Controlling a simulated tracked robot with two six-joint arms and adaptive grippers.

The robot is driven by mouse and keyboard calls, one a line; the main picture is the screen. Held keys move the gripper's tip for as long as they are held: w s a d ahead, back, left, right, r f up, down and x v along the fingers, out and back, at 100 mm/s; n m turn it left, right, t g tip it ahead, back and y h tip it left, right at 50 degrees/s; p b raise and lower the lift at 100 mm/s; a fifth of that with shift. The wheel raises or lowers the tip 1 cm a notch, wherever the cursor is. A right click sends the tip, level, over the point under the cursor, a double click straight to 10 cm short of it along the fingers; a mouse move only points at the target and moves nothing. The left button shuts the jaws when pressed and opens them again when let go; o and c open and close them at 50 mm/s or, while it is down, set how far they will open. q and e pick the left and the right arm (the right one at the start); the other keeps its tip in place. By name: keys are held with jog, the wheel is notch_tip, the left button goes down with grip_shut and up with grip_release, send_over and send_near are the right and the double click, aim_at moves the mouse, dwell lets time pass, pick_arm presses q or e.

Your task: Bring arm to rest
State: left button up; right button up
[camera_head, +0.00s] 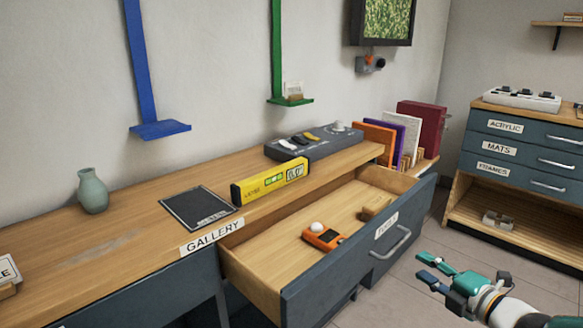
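My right gripper (434,271) shows at the lower right in the head view, its arm coming in from the bottom right corner. Its two fingers are spread apart with nothing between them. It is in front of the open drawer (335,272), apart from the drawer's handle (391,243). My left gripper and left arm are not in this view.
The pulled-out drawer holds an orange device (324,239) and a wooden block (377,208). A yellow level (270,181), a dark mat (199,207), a vase (92,191) and a grey panel (315,143) are on the counter. A drawer cabinet (518,152) stands at right.

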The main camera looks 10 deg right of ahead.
jog(key=a+f+m+g+y, duration=0.3)
jog(key=a+f+m+g, duration=0.15)
jog(key=a+f, duration=1.45)
jog(key=s+a+f+m+g, duration=0.4)
jog(key=s+f+m, duration=0.15)
jog(key=f, duration=0.55)
jog(key=s+a+f+m+g+h, duration=0.1)
jog(key=s+f+m+g+h, duration=0.15)
jog(key=s+f+m, duration=0.4)
jog(key=s+f+m+g+h, duration=0.1)
jog(key=s+f+m+g, duration=0.25)
jog(key=s+m, duration=0.55)
notch_tip(320, 180, up, 33)
jog(key=s+n+p, duration=0.1)
jog(key=s+p, duration=0.1)
jog(key=p, duration=3)
jog(key=shift+n, duration=0.35)
